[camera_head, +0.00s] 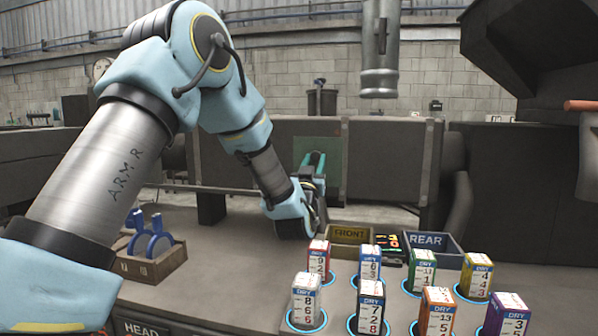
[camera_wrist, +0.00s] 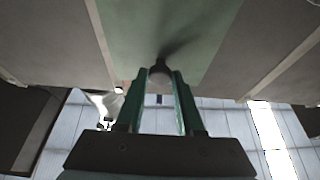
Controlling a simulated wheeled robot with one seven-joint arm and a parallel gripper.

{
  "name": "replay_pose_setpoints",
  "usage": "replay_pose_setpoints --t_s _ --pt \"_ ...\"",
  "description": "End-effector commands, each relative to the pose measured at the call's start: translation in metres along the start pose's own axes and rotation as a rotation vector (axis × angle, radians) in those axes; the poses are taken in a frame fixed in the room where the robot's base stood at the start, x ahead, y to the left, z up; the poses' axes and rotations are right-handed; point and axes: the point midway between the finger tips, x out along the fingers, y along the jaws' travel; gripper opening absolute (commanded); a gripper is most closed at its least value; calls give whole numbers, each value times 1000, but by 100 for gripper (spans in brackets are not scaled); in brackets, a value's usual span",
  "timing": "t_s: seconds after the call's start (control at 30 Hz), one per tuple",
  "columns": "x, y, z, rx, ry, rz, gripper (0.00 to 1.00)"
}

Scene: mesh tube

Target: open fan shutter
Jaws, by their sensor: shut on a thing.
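The fan shutter appears to be the green panel (camera_head: 333,168) set in the dark wall unit behind the table. It fills the upper middle of the wrist view (camera_wrist: 140,30). A small round grey knob (camera_wrist: 160,73) stands out from the panel. My gripper (camera_wrist: 160,78) has its two green fingers closed around the knob, one on each side. In the head view my gripper (camera_head: 314,165) reaches up against the panel, and my wrist hides part of its lower left. The panel looks flat and closed in its frame.
Several labelled DRY boxes (camera_head: 371,307) stand in blue rings on the table. The FRONT bin (camera_head: 350,257) and REAR bin (camera_head: 455,262) sit just right of my wrist. A wooden box (camera_head: 155,265) with blue-handled items is at left. A metal pipe (camera_head: 380,60) hangs above.

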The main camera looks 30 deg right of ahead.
Motion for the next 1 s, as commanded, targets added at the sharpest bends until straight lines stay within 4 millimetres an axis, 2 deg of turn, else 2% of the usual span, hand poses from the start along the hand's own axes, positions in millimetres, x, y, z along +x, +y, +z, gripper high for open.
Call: replay_pose_setpoints --t_s 0.3,0.33,0.6,0.87,1.0 --pt "0 4 -1 -1 -1 1 0" --pt "0 4 -1 -1 -1 1 38" --pt "0 3 0 0 -1 0 67" --pt "0 3 -1 0 -1 0 67" --pt "5 3 -13 0 3 0 67"
